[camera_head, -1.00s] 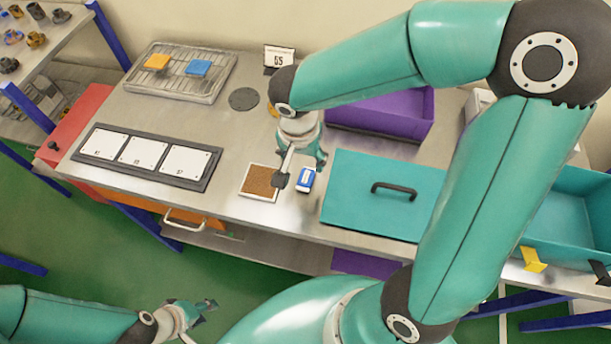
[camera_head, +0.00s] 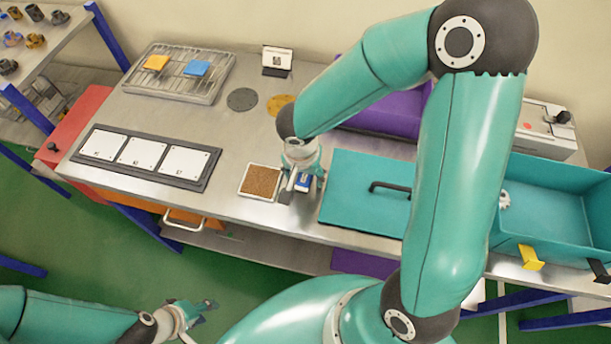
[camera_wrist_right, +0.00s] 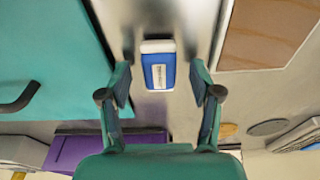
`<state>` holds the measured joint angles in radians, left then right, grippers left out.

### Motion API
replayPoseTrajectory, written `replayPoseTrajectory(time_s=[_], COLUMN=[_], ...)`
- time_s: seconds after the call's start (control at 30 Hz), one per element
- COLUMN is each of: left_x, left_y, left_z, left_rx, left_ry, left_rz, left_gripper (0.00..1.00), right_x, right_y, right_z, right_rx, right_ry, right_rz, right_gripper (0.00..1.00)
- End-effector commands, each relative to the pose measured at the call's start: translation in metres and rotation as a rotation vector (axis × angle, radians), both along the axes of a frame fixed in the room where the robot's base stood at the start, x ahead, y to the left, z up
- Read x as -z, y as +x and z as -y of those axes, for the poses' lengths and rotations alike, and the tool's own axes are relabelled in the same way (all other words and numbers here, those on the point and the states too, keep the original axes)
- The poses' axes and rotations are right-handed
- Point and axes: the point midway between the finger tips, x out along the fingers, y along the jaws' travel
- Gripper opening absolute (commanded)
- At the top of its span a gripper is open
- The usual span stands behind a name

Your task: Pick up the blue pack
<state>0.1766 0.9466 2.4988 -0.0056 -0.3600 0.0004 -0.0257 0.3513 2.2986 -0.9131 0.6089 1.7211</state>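In the right wrist view the blue pack (camera_wrist_right: 158,68) lies between the fingertips, with a gap on each side. My right gripper (camera_head: 302,178) is over the pack and partly hides it in the head view; its fingers (camera_wrist_right: 160,78) are spread open in the wrist view. My left gripper (camera_head: 204,306) is low at the front left, away from the table, with its fingers apart.
A teal lid (camera_head: 350,205) with a black handle (camera_head: 388,186) lies close on the right. A purple bin (camera_head: 385,122) stands behind. A wire rack (camera_head: 180,88) holds a yellow and a blue piece.

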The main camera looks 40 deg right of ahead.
Motion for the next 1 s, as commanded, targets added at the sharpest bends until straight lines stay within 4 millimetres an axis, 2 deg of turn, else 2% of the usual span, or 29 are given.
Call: replayPoseTrajectory(time_s=[0.03, 0.2, 0.3, 0.73, 0.87, 1.0], left_x=[0.0, 0.0, 0.0, -0.001, -0.004, -0.007], left_y=[0.0, 0.0, 0.0, 0.0, 0.0, 0.0], left_z=[0.0, 0.0, 0.0, 0.0, 0.0, 0.0], left_rx=[0.0, 0.0, 0.0, 0.0, 0.0, 0.0], left_ry=[0.0, 0.0, 0.0, 0.0, 0.0, 0.0], left_rz=[0.0, 0.0, 0.0, 0.0, 0.0, 0.0], left_gripper=[0.4, 0.4, 0.4, 0.4, 0.4, 0.4], right_x=[0.0, 0.0, 0.0, -0.007, -0.02, -0.043], right_y=[0.0, 0.0, 0.0, 0.001, 0.001, 0.002], right_z=[0.0, 0.0, 0.0, 0.0, 0.0, 0.0], right_rx=[0.0, 0.0, 0.0, 0.002, 0.003, 0.003], right_ry=[0.0, 0.0, 0.0, 0.0, -0.001, 0.0], right_rz=[0.0, 0.0, 0.0, 0.003, 0.004, 0.008], right_gripper=[0.53, 0.25, 0.11, 0.11, 0.11, 0.11])
